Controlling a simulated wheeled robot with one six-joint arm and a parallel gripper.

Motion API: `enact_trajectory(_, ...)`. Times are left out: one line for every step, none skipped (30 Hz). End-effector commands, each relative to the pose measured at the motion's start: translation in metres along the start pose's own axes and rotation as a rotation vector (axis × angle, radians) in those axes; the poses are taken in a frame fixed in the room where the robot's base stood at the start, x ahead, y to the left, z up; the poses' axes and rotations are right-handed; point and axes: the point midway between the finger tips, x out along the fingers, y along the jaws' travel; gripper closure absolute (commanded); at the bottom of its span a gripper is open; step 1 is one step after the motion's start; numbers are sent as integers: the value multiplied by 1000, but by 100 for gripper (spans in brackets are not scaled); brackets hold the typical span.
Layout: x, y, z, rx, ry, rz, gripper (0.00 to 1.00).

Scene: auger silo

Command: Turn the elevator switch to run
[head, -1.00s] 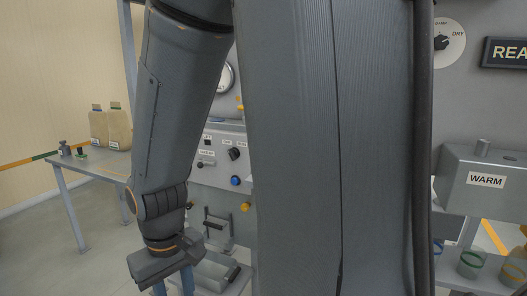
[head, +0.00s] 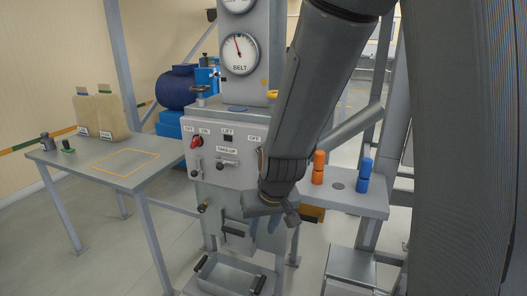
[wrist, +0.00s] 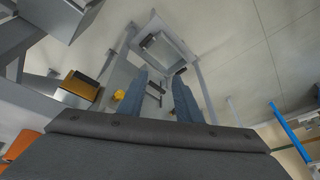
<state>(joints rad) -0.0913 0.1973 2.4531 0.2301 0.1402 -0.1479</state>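The grey control panel (head: 233,180) is on the front of the machine in the middle of the head view. A red rotary switch (head: 196,142) sits at its left under small OFF and ON labels. A dark square with a LIFT label (head: 228,131) is in the middle. Another OFF label (head: 254,139) is at the right; the switch under it is hidden behind my forearm. My gripper (head: 265,224) hangs in front of the panel's lower right, pointing down, apart from any switch. In the wrist view my gripper (wrist: 160,88) is open, with nothing between its fingers.
A metal table (head: 84,165) with two jugs (head: 110,112) stands left. A side shelf (head: 345,204) with orange (head: 319,167) and blue (head: 364,175) handles is right of my forearm. A tray (head: 228,280) lies below the panel. The floor at lower left is clear.

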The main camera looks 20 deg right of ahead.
Motion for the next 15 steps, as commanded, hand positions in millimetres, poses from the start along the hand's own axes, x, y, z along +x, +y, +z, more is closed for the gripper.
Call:
enact_trajectory(5,-9,-26,-1,72,5,69)
enact_trajectory(10,-12,-43,0,124,15,69)
enact_trajectory(15,-16,-65,1,194,26,69)
enact_trajectory(18,-18,-80,2,244,40,69)
enact_trajectory(21,-20,-95,3,294,58,69)
enact_trajectory(24,-22,-113,4,358,88,69)
enact_trajectory(25,-22,-126,3,405,113,69)
enact_trajectory(26,-22,-138,3,452,142,69)
enact_trajectory(27,-22,-151,1,511,184,69)
enact_trajectory(27,-21,-161,0,555,219,69)
enact_trajectory(26,-20,-169,-2,597,257,69)
enact_trajectory(24,-18,-178,-7,651,312,69)
enact_trajectory(22,-17,-184,-12,690,356,69)
enact_trajectory(20,-15,-188,-17,725,401,69)
enact_trajectory(16,-13,-192,-23,770,462,69)
